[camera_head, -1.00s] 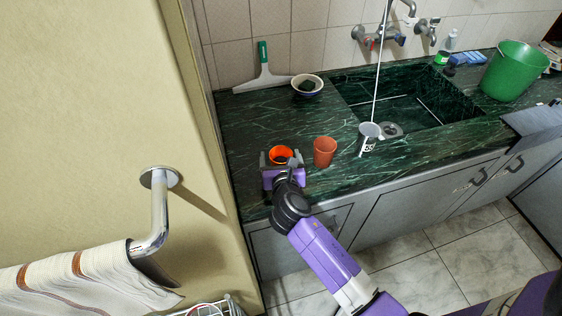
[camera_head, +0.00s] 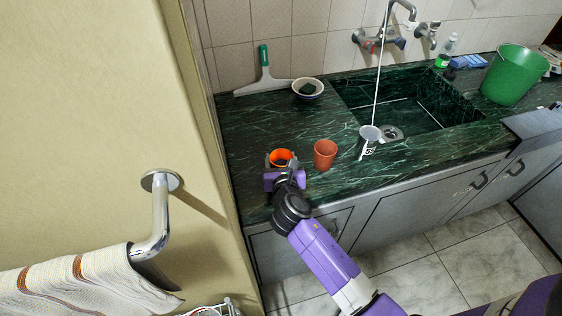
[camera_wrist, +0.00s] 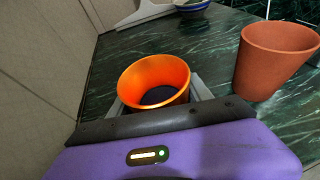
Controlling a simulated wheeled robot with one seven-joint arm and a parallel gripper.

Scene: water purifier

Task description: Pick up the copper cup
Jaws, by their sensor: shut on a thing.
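The copper cup (camera_head: 281,157), bright orange and shiny inside with a dark bottom, stands upright at the left part of the green counter. My gripper (camera_head: 280,163) reaches it from the front and is shut on it, with a finger on each side. In the wrist view the cup (camera_wrist: 154,80) sits between the grey fingers (camera_wrist: 158,98), and the gripper's palm hides its lower part. I cannot tell whether its base touches the counter.
A reddish-brown cup (camera_head: 325,154) stands close to the right. A bowl (camera_head: 308,88) and a squeegee (camera_head: 264,80) lie behind. A wall is close on the left.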

